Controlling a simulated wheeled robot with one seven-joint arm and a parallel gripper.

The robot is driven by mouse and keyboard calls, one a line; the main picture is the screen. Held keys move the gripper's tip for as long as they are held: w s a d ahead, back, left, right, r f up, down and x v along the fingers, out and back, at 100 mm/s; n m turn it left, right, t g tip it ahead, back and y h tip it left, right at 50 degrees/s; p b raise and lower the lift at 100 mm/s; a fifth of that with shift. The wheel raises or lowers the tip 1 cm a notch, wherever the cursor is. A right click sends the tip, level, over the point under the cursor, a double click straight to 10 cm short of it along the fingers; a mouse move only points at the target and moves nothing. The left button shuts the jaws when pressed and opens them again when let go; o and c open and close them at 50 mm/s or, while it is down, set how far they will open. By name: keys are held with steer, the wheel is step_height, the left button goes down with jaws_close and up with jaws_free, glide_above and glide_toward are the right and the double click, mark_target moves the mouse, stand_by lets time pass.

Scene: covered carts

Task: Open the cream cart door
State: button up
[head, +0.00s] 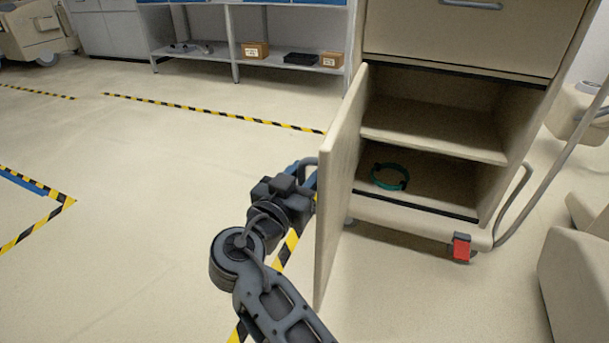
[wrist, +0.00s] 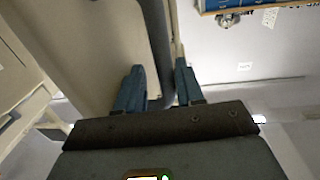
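The cream cart (head: 420,210) stands at the right in the head view. Its cream door (head: 338,180) is swung wide out to the left, and the lower compartment is exposed. My gripper (head: 308,178) is at the outer face of the door, by the grey door handle (head: 298,168). In the wrist view, the handle bar (wrist: 157,40) runs between the two blue fingers of my gripper (wrist: 160,88). The fingers are apart, with a narrow gap beside the bar. The door's face fills the left of that view.
A teal ring (head: 389,177) lies on the compartment floor below a middle shelf (head: 430,135). A closed drawer (head: 460,35) is above. A red caster pedal (head: 461,246) is at the cart's base. Cream furniture (head: 580,270) stands close at right. The floor (head: 130,200) at left is clear.

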steer(key=p+v, duration=0.2)
steer(key=v, duration=0.5)
steer(key=shift+s+a, duration=0.2)
steer(key=shift+s, duration=0.15)
